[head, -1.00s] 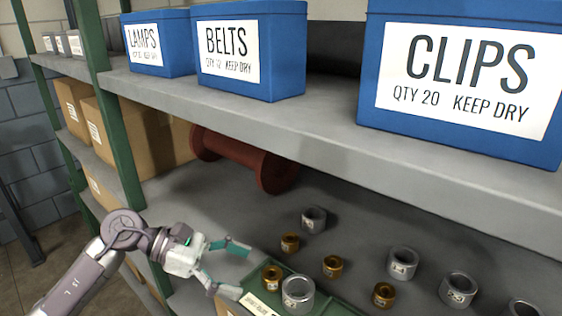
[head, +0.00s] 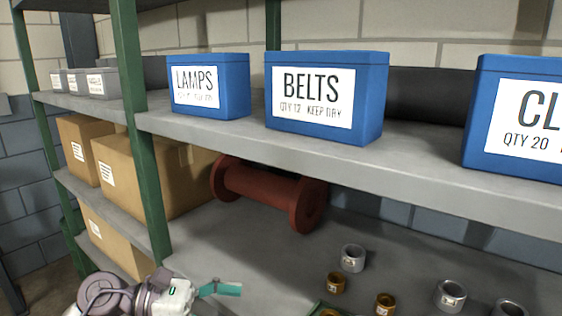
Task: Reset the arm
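My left gripper (head: 222,300) is at the bottom edge of the head view, in front of the lower shelf. One teal finger shows, pointing right and held out wide. The other finger is below the frame. Nothing is seen between the fingers. The arm's wrist beside it is partly cut off. My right gripper is not in view.
On the lower shelf are a red spool (head: 262,192), grey rings (head: 352,258), brass rings (head: 336,282) and a green tray edge (head: 318,308). Blue bins (head: 330,98) stand above. A green post (head: 150,200) and cardboard boxes (head: 165,180) are at left.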

